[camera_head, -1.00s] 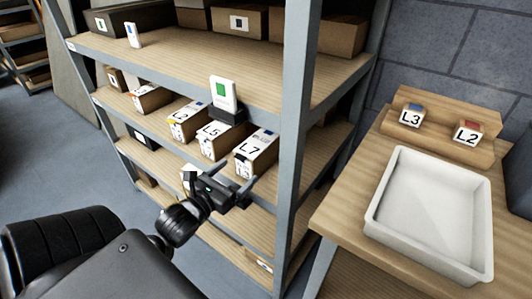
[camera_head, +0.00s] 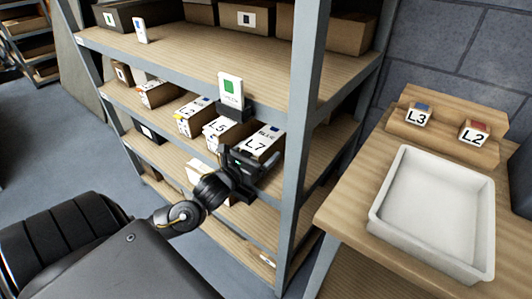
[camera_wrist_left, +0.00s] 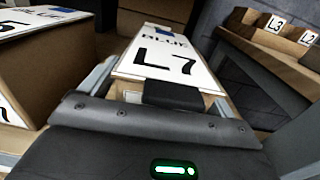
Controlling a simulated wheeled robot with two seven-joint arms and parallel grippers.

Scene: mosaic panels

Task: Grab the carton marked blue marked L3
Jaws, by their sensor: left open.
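A small block marked L3 (camera_head: 418,116) with a blue top sits on a wooden stand at the right; it also shows at the top right of the left wrist view (camera_wrist_left: 272,23). On the shelf, a carton marked BLUE and L7 (camera_head: 260,143) lies in front of my left gripper (camera_head: 250,158). In the left wrist view, the L7 carton (camera_wrist_left: 160,58) runs between my open fingers, with the gripper at its front end; contact cannot be told. A carton marked L5 (camera_head: 221,129) is left of it. Another carton (camera_head: 193,114) further left has a hard-to-read mark.
A block marked L2 (camera_head: 474,132) with a red top sits beside L3. A white tray (camera_head: 380,213) stands on the wooden table. A grey shelf post (camera_head: 305,120) rises right of the gripper. A white-and-green card (camera_head: 231,91) stands above at the shelf edge.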

